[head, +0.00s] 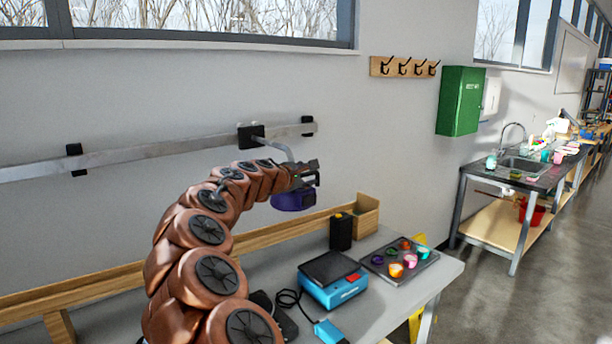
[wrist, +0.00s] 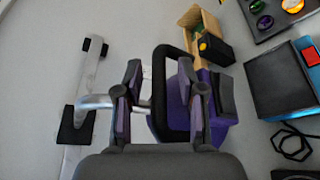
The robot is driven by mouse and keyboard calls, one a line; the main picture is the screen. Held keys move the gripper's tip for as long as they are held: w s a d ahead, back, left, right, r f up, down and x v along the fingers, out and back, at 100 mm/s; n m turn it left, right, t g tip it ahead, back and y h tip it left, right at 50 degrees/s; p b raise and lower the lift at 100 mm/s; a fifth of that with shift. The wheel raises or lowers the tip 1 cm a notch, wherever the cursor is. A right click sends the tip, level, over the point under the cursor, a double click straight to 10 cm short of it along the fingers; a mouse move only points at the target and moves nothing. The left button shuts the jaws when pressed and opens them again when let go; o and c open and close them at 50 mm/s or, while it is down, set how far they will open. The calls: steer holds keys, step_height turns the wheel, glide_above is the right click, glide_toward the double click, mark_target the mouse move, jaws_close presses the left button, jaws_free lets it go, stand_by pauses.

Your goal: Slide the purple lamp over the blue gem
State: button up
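The purple lamp (head: 292,201) hangs off the wall rail (head: 150,150) on a pale bent arm from a black carriage (head: 246,137). My gripper (head: 314,174) is at the lamp's top. In the wrist view my gripper (wrist: 159,68) has its fingers spread apart. The pale arm passes behind the left finger. I cannot make out a blue gem for certain in either view.
Below stands a grey workbench (head: 385,306) with a blue device (head: 332,290), a black box (head: 341,232), a wooden holder (head: 366,214) and a tray (head: 428,262) of several coloured small things. Black end stops (head: 307,126) and (head: 74,157) sit on the rail.

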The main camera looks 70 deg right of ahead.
jaws_close()
stand_by(0.6)
